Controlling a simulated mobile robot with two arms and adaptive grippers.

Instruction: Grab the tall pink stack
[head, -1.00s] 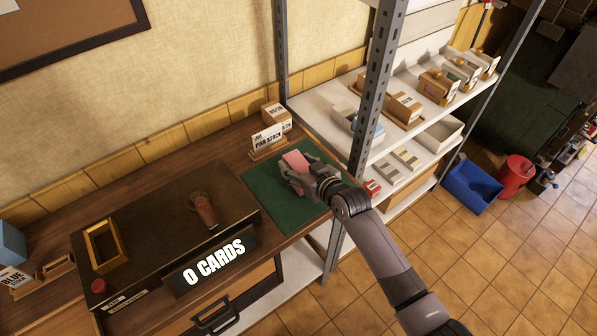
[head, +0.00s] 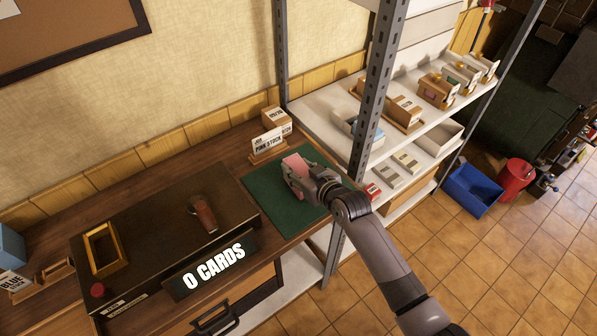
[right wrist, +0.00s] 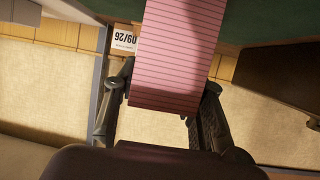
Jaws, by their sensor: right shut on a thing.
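The tall pink stack (head: 296,163) is over the green mat (head: 262,198) on the wooden counter. My right gripper (head: 297,178) is shut on it, coming from the lower right. In the right wrist view the pink stack (right wrist: 178,58) shows its layered side between the two fingers of the gripper (right wrist: 165,100). I cannot tell whether the stack's base touches the mat. My left gripper is not in view.
A dark press box (head: 150,240) with a "0 CARDS" sign (head: 213,266) stands left of the mat. A metal shelf post (head: 376,90) rises close to my right arm. Shelves with boxes are at the right. A blue bin (head: 472,189) is on the floor.

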